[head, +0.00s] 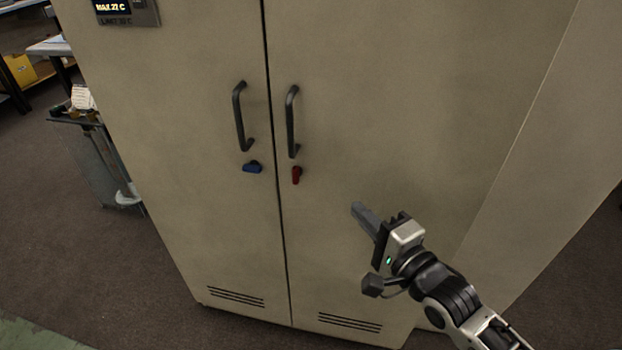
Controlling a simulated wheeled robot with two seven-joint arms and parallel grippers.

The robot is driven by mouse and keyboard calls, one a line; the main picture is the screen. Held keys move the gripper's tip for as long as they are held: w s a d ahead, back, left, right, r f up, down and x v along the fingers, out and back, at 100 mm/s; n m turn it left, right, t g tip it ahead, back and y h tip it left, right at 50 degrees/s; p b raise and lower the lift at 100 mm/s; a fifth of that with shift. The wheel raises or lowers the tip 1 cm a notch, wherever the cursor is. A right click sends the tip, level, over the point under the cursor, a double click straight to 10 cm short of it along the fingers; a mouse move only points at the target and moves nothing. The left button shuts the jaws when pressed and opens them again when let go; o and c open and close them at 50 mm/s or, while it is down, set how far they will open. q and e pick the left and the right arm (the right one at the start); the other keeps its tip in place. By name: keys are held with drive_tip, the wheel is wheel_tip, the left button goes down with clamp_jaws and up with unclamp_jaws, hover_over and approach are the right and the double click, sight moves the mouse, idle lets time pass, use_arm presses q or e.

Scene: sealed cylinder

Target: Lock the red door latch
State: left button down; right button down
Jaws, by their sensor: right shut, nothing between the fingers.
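The red latch (297,175) is on the right door of a tall beige cabinet, just below that door's dark handle (292,122). Its long side points up and down. A blue latch (252,167) is on the left door, below the left handle (243,117), and lies roughly sideways. My right gripper (358,212) is in front of the right door, below and to the right of the red latch and apart from it. Its fingers are shut with nothing between them and point up and left. My left gripper is not in view.
The cabinet's two doors (400,110) look closed, with a dark seam between them. Vents (350,321) are near the bottom. A display (127,12) is at the top left. A cart with a bin (95,165) stands left of the cabinet. The door surface around the latches is clear.

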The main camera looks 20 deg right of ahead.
approach(297, 166)
drive_tip(key=w+d, duration=0.1)
drive_tip(key=w+d+f, duration=0.1)
drive_tip(key=w+d, duration=0.1)
drive_tip(key=shift+w+p, duration=0.15)
drive_tip(key=shift+p, duration=0.15)
drive_tip(key=w+a, duration=0.2)
drive_tip(key=shift+a, duration=0.4)
drive_tip(key=shift+w+a+p, duration=0.25)
drive_tip(key=shift+a+p, duration=0.05)
drive_tip(key=shift+a, duration=0.05)
drive_tip(key=shift+w, duration=0.15)
